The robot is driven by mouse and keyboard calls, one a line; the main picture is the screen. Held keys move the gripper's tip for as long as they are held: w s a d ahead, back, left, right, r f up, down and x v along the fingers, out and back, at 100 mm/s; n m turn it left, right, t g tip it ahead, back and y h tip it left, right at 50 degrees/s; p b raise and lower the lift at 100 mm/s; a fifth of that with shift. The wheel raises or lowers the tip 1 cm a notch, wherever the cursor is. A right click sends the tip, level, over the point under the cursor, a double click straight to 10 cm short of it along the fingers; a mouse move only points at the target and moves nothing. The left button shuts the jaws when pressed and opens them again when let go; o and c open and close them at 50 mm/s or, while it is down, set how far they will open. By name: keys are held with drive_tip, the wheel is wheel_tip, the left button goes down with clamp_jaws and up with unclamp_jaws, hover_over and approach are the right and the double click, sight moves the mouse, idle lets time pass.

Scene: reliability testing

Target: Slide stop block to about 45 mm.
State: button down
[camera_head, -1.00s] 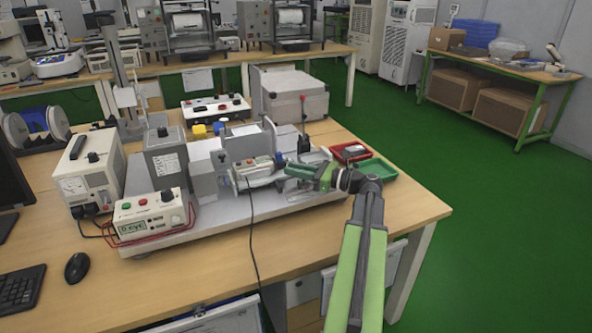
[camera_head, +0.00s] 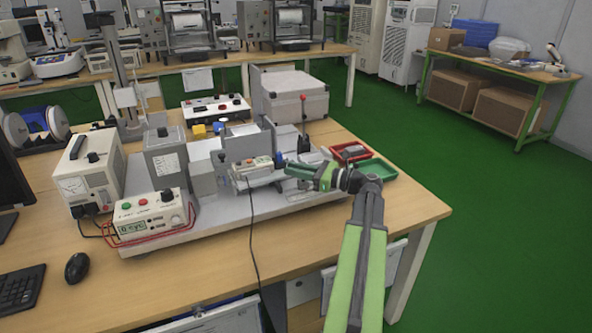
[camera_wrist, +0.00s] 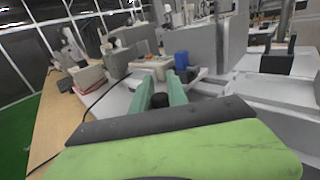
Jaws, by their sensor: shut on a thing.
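My gripper (camera_head: 293,168) reaches in from the right over the grey bench fixture (camera_head: 213,213). Its green fingers (camera_wrist: 161,92) show in the wrist view, with a black knob (camera_wrist: 160,100) low between them, and are shut on it. I cannot tell whether this knob belongs to the stop block. A black block (camera_wrist: 276,63) stands on the pale rail at the right of the wrist view. No scale reading is legible.
A red tray (camera_head: 336,151) and a green tray (camera_head: 388,166) lie right of the fixture. A red-tipped lever (camera_head: 304,112) stands behind my gripper. A blue cap (camera_wrist: 181,60) is just beyond the fingers. A black cable (camera_head: 251,230) hangs in front. The table's right front corner is clear.

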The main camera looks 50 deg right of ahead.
drive_tip(key=shift+w+a, duration=0.2)
drive_tip(key=shift+a, duration=0.5)
drive_tip(key=c, duration=1.3)
unclamp_jaws()
drive_tip(key=shift+d, duration=0.1)
drive_tip(key=v, duration=1.7)
drive_tip(key=shift+s, duration=0.15)
drive_tip(key=shift+d+f, duration=0.1)
